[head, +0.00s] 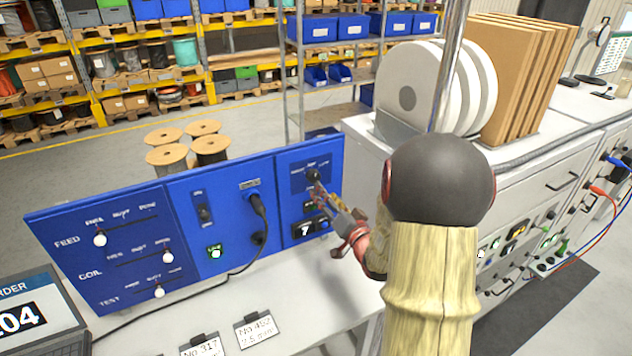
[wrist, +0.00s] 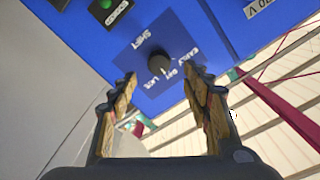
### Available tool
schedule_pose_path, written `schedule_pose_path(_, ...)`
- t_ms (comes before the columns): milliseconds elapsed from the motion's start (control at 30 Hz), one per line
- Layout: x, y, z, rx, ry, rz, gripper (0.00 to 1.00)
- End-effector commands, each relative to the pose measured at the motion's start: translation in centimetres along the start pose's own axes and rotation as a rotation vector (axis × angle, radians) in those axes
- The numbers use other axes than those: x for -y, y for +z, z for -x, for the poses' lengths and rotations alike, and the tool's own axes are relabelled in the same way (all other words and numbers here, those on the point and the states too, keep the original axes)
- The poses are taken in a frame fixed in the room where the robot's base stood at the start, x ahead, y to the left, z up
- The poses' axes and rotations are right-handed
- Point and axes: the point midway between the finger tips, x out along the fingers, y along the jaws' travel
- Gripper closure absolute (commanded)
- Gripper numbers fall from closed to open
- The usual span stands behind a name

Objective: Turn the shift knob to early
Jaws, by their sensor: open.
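The shift knob (head: 313,175) is a round black knob on the right part of the blue panel (head: 180,190). In the wrist view the knob (wrist: 158,64) sits on a darker blue plate with the words SHIFT, EARLY, OFF and LATE. A small pale mark on its edge appears to face the middle word, OFF. My gripper (head: 321,196) is in front of the knob in the head view. In the wrist view my gripper (wrist: 162,82) is open, one finger on each side below the knob. The knob is not between the fingertips, and no contact shows.
White reels (head: 408,95) and brown boards (head: 520,75) stand at the right. Tags (head: 258,331) lie on the bench.

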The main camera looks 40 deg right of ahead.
Motion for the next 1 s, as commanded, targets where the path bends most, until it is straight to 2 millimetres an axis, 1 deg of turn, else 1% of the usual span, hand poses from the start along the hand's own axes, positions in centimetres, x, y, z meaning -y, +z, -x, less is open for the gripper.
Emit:
schedule_pose_path(167, 0.0, -0.1, -1.4, 0.001, 0.001, -0.017, 0.51)
schedule_pose_path(400, 0.1, 0.0, -5.1, 0.003, 0.001, -0.014, 0.51)
schedule_pose_path(600, 0.0, 0.0, -7.2, 0.002, 0.003, -0.014, 0.51)
schedule_pose_path(733, 0.0, 0.0, -7.7, 0.001, 0.003, -0.014, 0.51)
schedule_pose_path(1000, -0.1, 0.0, -7.8, 0.001, 0.004, -0.013, 0.52)
